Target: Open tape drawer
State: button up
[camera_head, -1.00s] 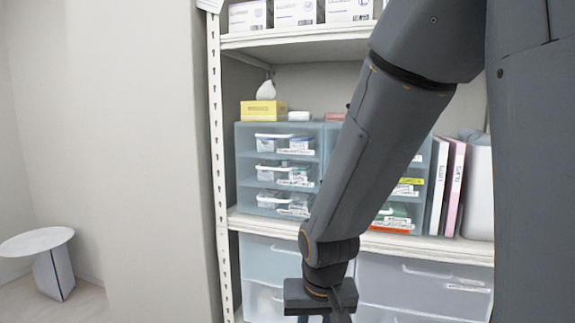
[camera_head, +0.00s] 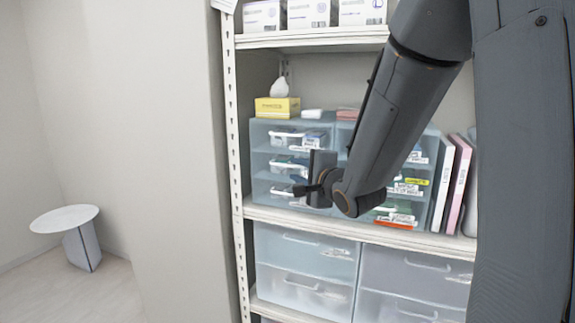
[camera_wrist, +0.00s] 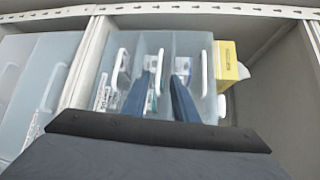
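A translucent blue unit of three small stacked drawers (camera_head: 262,162) stands on the middle shelf, each with a white handle and a label too small to read. I cannot tell which is the tape drawer. My gripper (camera_head: 298,190) is in front of this unit's lower right part and hides some of its front. In the wrist view, turned sideways, my gripper's two dark fingers (camera_wrist: 159,80) are apart and empty. They point at the drawer fronts, one on each side of the middle handle (camera_wrist: 158,72) in the picture. Contact is not visible. All drawers look shut.
A yellow tissue box (camera_head: 277,107) sits on top of the unit. A second drawer unit (camera_head: 410,185) and upright binders (camera_head: 455,180) stand to the right, partly behind my arm. Larger bins (camera_head: 305,265) fill the shelf below. The left floor holds a small round table (camera_head: 65,218).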

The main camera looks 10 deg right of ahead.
aim_at(285, 166)
jog(key=shift+p+x, duration=0.75)
jog(key=shift+x, duration=2.75)
jog(key=shift+f, duration=0.1)
jog(key=shift+c, duration=0.2)
grip_shut()
